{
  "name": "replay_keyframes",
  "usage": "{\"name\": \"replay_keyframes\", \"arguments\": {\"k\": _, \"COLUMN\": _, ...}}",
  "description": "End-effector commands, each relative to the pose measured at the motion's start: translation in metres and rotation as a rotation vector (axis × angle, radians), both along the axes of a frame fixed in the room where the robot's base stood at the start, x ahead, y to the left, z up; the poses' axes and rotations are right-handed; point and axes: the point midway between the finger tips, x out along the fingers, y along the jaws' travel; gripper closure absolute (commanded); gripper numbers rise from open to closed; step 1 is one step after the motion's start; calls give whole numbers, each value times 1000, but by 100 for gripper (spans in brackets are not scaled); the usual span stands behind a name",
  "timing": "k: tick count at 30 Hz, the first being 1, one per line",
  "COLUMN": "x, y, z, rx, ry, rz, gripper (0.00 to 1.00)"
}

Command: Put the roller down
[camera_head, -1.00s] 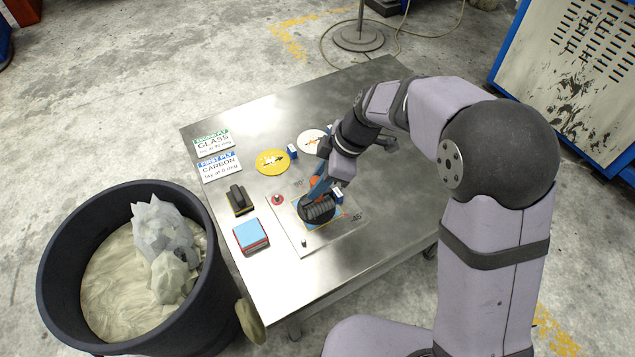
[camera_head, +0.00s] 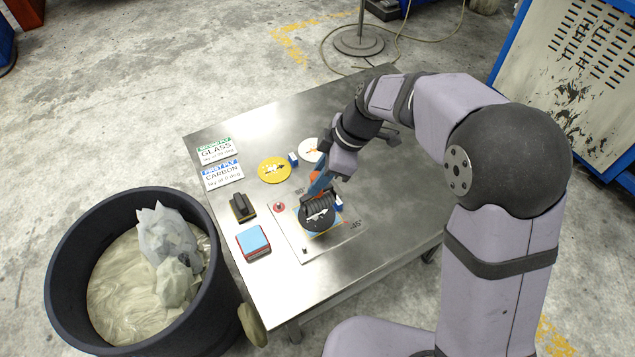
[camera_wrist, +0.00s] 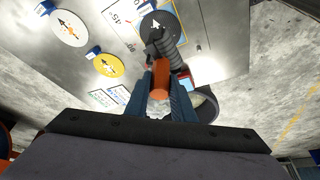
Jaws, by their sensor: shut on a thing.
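The roller has an orange handle (camera_wrist: 160,80) and a dark ribbed drum (camera_head: 314,204); the drum also shows in the wrist view (camera_wrist: 168,48). My gripper (camera_head: 321,184) is shut on the handle, its blue fingers (camera_wrist: 161,90) on either side of it. The drum is at the far edge of a black disc with a white arrow (camera_head: 319,222), over the pale plate (camera_head: 288,228) on the metal table (camera_head: 390,235). I cannot tell whether the drum touches the disc. The gripper hides part of the handle in the head view.
Left of the plate are a dark block with a handle (camera_head: 242,207) and a blue-topped red pad (camera_head: 252,241). A yellow disc (camera_head: 274,170), a white disc (camera_head: 310,150) and two signs (camera_head: 221,173) lie farther back. A black bin (camera_head: 66,310) stands left. The table's right side is clear.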

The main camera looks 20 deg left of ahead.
Motion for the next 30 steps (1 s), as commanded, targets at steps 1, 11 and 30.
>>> {"name": "replay_keyframes", "arguments": {"k": 1, "x": 0, "y": 0, "z": 0, "rx": 1, "ry": -1, "rz": 0, "gripper": 100}}
{"name": "replay_keyframes", "arguments": {"k": 11, "x": 7, "y": -13, "z": -3, "rx": 0, "ry": 2, "rz": -34, "gripper": 100}}
{"name": "replay_keyframes", "arguments": {"k": 30, "x": 154, "y": -81, "z": 3, "rx": 2, "ry": -4, "rz": -502, "gripper": 100}}
